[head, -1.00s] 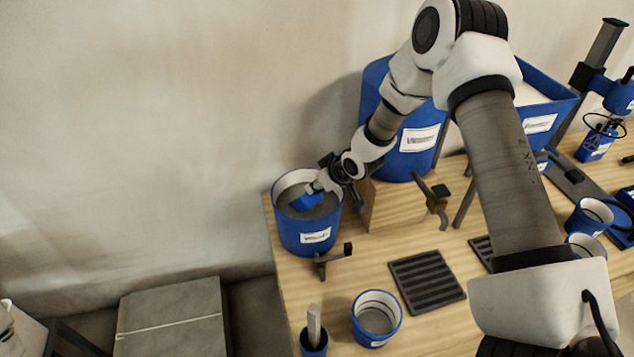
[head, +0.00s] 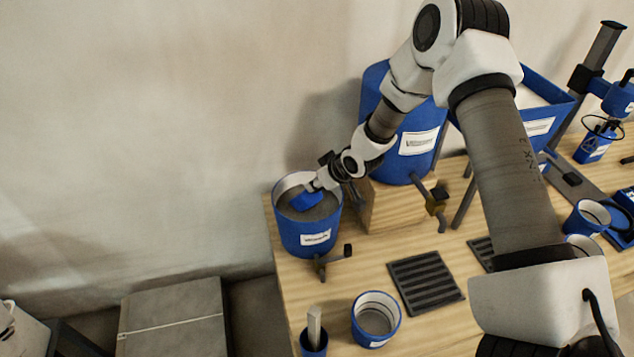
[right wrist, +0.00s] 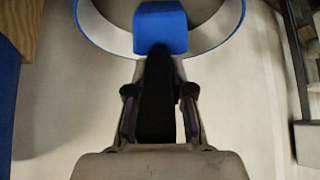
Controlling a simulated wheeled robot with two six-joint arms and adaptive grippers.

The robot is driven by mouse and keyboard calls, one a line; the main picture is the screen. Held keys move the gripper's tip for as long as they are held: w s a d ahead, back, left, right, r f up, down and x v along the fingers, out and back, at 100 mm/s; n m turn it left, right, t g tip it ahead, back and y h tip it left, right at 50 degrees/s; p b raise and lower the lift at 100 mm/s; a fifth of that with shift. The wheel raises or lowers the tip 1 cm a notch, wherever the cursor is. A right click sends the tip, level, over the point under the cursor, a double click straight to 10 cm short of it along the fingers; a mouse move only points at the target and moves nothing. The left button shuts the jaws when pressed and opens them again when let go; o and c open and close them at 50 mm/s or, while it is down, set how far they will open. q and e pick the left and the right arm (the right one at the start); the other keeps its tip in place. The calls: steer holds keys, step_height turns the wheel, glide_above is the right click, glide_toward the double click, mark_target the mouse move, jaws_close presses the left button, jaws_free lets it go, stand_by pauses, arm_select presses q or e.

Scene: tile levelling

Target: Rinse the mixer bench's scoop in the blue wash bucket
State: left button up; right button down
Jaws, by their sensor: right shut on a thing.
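The blue wash bucket (head: 306,239) stands at the bench's back left corner, with a white inner rim and a grey surface inside. My right gripper (head: 319,184) is shut on the dark handle of the blue scoop (head: 306,201). The scoop's head is within the bucket's mouth, near its back right side; I cannot tell how deep it sits or whether it touches the grey surface. In the right wrist view, the scoop (right wrist: 160,28) points away from my gripper (right wrist: 158,90), with the bucket's rim (right wrist: 222,28) curving around it. My left gripper is out of view.
A large blue barrel (head: 416,150) on a wooden block (head: 398,205) stands right of the bucket. A small tap (head: 437,200) sticks out of it. A black slotted mat (head: 427,283), an open blue cup (head: 376,318) and a tool holder (head: 314,343) occupy the front.

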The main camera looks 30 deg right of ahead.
steer(key=shift+f+b, duration=0.95)
steer(key=shift+f, duration=0.45)
steer(key=shift+r+p, duration=1.2)
steer(key=shift+r, duration=0.3)
step_height(320, 180, up, 13)
steer(key=t+y+b, duration=0.2)
steer(key=t+b, duration=0.7)
steer(key=shift+y+b, duration=0.3)
steer(key=shift+y, duration=0.1)
stand_by(0.4)
steer(key=shift+r, duration=0.1)
stand_by(0.3)
